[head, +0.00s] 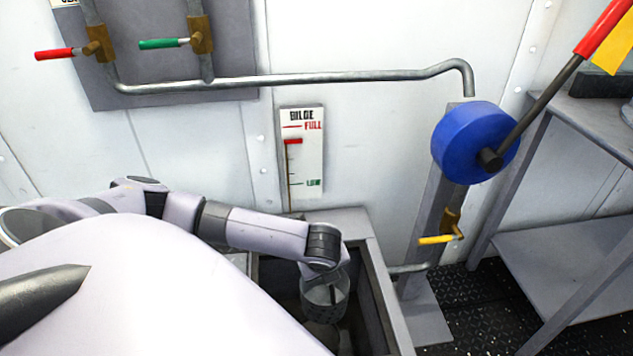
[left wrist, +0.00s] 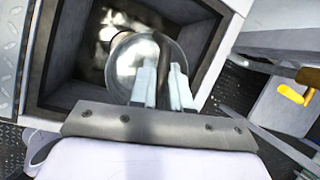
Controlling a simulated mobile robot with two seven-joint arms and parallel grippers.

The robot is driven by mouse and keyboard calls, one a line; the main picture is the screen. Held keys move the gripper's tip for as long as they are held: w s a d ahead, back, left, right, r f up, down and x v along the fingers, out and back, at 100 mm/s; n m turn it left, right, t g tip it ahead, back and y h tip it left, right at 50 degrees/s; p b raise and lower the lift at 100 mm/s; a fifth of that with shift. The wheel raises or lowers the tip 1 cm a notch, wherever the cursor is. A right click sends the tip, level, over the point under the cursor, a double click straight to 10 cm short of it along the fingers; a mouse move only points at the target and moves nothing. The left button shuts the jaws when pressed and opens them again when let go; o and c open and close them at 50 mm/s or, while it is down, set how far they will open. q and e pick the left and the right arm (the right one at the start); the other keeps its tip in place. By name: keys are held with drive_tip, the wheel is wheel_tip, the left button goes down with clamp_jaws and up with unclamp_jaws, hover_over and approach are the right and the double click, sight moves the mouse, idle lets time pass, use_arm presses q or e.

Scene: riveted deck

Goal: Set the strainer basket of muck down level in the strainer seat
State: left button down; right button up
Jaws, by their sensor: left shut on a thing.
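The strainer basket (head: 325,300) is a grey metal cylinder that hangs under the end of my left arm, inside the opening of a dark square well (head: 378,285). My left gripper (left wrist: 163,72) is shut on the basket's near side; the basket's round shape (left wrist: 130,62) shows beyond the fingers in the left wrist view. The basket looks roughly upright in the head view. Below it a rounded grey shape (head: 322,336) shows in part; I cannot tell if it is the strainer seat. The muck cannot be made out. My right gripper is not in view.
The well's raised grey rim surrounds the basket. A yellow-handled valve (head: 437,240) and a blue wheel-shaped part (head: 465,143) on a post stand to the right. A bilge gauge (head: 301,150) is on the wall behind. A grey bench (head: 580,250) stands at the far right.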

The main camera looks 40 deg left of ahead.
use_arm(q)
wheel_tip(320, 180, down, 23)
drive_tip(key=a+m+b, duration=0.2)
drive_tip(key=b, duration=0.9)
drive_tip(key=shift+s+r+h, duration=0.15)
drive_tip(key=shift+s+h, duration=0.1)
drive_tip(key=shift+h, duration=0.15)
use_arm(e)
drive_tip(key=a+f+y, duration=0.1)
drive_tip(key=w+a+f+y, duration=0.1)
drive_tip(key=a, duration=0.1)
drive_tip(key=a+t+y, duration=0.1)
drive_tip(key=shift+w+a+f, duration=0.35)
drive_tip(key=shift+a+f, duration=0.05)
use_arm(q)
drive_tip(key=c, duration=1.1)
unclamp_jaws()
